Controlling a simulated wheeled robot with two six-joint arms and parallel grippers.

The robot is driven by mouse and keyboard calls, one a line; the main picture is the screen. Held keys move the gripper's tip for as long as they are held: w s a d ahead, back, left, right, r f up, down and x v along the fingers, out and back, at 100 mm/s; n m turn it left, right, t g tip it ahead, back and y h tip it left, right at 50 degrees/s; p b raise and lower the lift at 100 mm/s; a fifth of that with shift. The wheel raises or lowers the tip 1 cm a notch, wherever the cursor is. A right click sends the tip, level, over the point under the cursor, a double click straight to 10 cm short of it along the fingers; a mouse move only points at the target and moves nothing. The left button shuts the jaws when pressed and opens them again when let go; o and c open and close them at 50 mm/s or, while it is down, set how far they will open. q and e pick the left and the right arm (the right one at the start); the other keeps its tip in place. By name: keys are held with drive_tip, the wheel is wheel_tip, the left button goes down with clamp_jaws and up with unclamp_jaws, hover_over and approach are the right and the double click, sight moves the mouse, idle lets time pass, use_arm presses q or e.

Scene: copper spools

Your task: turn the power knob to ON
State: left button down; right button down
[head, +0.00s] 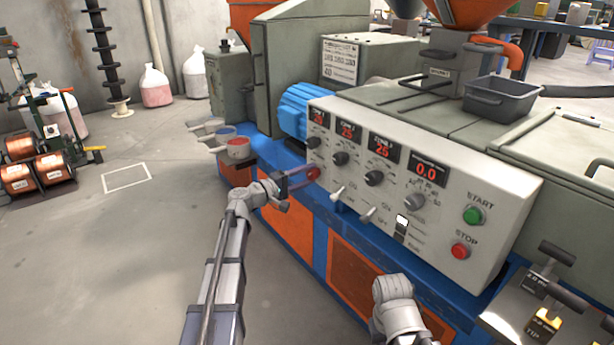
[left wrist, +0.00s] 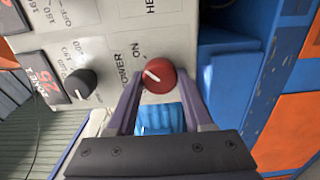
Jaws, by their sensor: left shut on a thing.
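The red power knob (head: 313,173) sits at the lower left of the white control panel (head: 480,190). In the left wrist view the knob (left wrist: 159,76) is round with a white pointer line toward the upper left. The words POWER and ON are printed beside it, with ON close to its upper left. My left gripper (head: 309,178) reaches the panel from the left. In the left wrist view its two fingers (left wrist: 160,84) stand on either side of the knob, shut on it. My right arm shows at the bottom, but its gripper cannot be made out.
Black dials (head: 374,178) under red displays, toggle switches (head: 368,214), a green START button (head: 473,215) and a red STOP button (head: 460,251) share the panel. A blue motor (head: 293,110) stands left of it. Open floor (head: 130,240) lies at the left.

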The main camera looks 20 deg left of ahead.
idle(0.3)
use_arm(q)
drive_tip(key=shift+c, duration=1.4)
unclamp_jaws()
drive_tip(key=v, duration=0.7)
drive_tip(key=shift+s+a, duration=0.25)
drive_tip(key=shift+s, duration=0.1)
